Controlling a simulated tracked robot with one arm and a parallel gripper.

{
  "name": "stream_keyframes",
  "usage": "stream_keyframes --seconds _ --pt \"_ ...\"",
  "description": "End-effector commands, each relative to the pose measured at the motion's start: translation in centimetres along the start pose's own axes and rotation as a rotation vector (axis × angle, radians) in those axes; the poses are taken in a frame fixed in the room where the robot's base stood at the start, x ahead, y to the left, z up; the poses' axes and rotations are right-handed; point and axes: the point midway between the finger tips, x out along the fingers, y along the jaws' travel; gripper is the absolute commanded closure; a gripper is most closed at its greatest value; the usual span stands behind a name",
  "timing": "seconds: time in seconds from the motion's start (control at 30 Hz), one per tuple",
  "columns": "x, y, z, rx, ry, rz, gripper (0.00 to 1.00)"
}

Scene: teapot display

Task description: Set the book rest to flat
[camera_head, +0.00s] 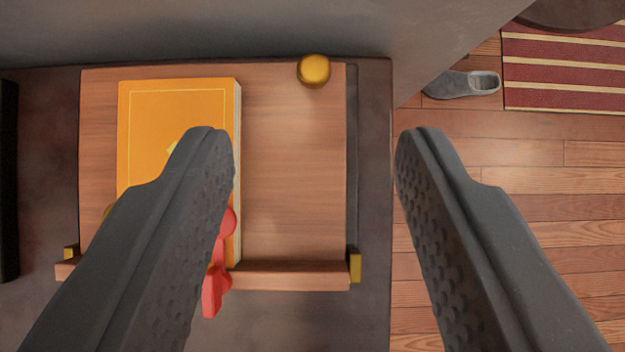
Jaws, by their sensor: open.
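The book rest is a wooden board (290,170) with a front ledge (290,275), seen from above on a dark surface. A yellow book (150,110) lies on its left half. A round brass knob (314,70) is at the board's top edge, right of the middle. My gripper (315,140) is open and empty, its dark fingers wide apart. The left finger covers part of the book, and the right finger is over the floor beyond the dark surface. I cannot tell the board's tilt from this view.
A red object (216,275) shows by the ledge, partly hidden by my left finger. Brass brackets (355,265) sit at the ledge ends. To the right, a grey slipper (462,84) and a striped red rug (565,70) lie on the wooden floor. A grey wall (250,30) runs behind the board.

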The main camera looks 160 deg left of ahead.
Motion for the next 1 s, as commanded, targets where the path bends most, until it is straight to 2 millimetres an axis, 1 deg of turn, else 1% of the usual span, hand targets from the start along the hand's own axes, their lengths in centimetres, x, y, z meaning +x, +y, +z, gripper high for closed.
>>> stream_keyframes --seconds 0.03,0.1,0.3,0.47,1.0 --pt "-0.7 0.0 0.0 0.000 0.000 0.000 0.57" --pt "-1.5 0.0 0.0 0.000 -0.001 0.000 0.57" --pt "-3.0 0.0 0.0 0.000 0.000 0.000 0.57" --pt "-3.3 0.0 0.1 0.000 0.000 0.000 0.57" --pt "-3.3 -0.1 0.1 0.000 0.000 -0.001 0.57"
